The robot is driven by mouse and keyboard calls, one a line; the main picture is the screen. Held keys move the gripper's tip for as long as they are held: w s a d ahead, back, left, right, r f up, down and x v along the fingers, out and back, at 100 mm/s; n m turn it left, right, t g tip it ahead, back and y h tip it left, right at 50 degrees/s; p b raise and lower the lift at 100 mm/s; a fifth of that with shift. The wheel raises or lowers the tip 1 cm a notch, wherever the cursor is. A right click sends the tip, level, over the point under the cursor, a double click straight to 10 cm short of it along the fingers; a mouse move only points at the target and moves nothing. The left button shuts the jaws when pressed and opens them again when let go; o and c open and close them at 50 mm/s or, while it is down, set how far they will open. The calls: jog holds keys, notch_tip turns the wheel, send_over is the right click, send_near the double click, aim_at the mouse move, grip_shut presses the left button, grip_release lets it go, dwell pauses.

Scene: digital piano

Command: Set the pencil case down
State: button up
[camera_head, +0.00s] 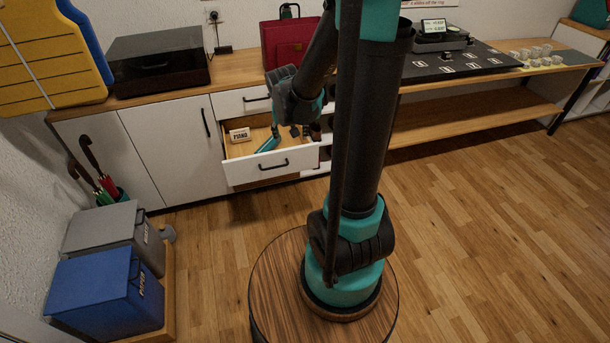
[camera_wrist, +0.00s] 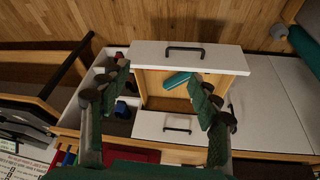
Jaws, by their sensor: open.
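A teal, rounded object that looks like the pencil case (camera_head: 268,145) lies in the open drawer (camera_head: 270,170). In the wrist view the teal case (camera_wrist: 177,80) rests on the drawer's wooden floor, near the front panel (camera_wrist: 215,60). My gripper (camera_head: 286,133) is over the drawer in the head view. In the wrist view my gripper (camera_wrist: 160,82) has its fingers spread wide, with nothing held between them. The case shows beyond the fingers, closer to the right one. Part of the drawer is hidden by my arm in the head view.
A small PIANO sign (camera_head: 240,135) stands at the drawer's left. Above are a black turntable (camera_head: 157,65) and a red bag (camera_head: 287,42) on the cabinet top. Blue (camera_head: 105,290) and grey (camera_head: 110,235) boxes stand at lower left. Floor at right is clear.

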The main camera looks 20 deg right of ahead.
jog(key=s+f+n+y, duration=0.1)
jog(key=s+f+n, duration=0.1)
jog(key=s, duration=1.5)
jog(key=shift+s+a+n+y, duration=0.15)
jog(key=shift+a+n+y, duration=0.2)
jog(key=shift+n+y, duration=0.05)
